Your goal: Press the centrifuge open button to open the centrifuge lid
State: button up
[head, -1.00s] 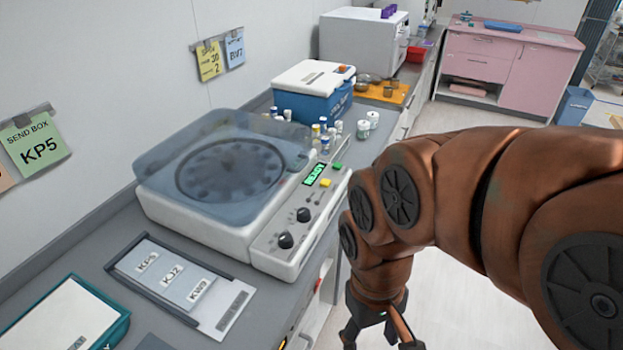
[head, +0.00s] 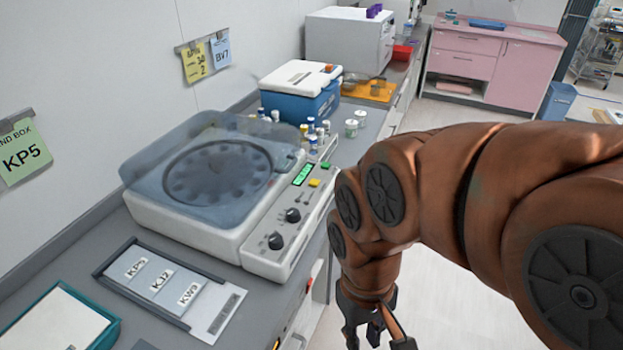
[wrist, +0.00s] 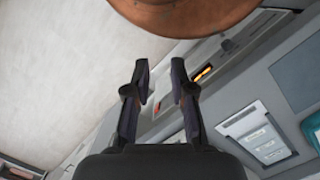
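The centrifuge (head: 185,222) stands on the grey counter with its translucent lid (head: 150,150) down over the round rotor. Its right-hand panel has a green lit display (head: 302,174), a yellow button (head: 314,183), a green button (head: 326,166) and two black knobs (head: 293,215). Which button opens the lid cannot be read. My gripper (head: 376,338) hangs in front of the counter, right of and below the centrifuge panel, touching nothing. In the wrist view my gripper (wrist: 158,75) has its two dark fingers apart with nothing between them.
A card tray (head: 225,319) with labelled cards lies before the centrifuge. A blue cooler box (head: 298,100), several vials and jars (head: 351,128) stand behind it. A pink cabinet (head: 525,75) is at the back. The floor to the right is clear.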

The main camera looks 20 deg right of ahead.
grip_shut()
dwell(1.1)
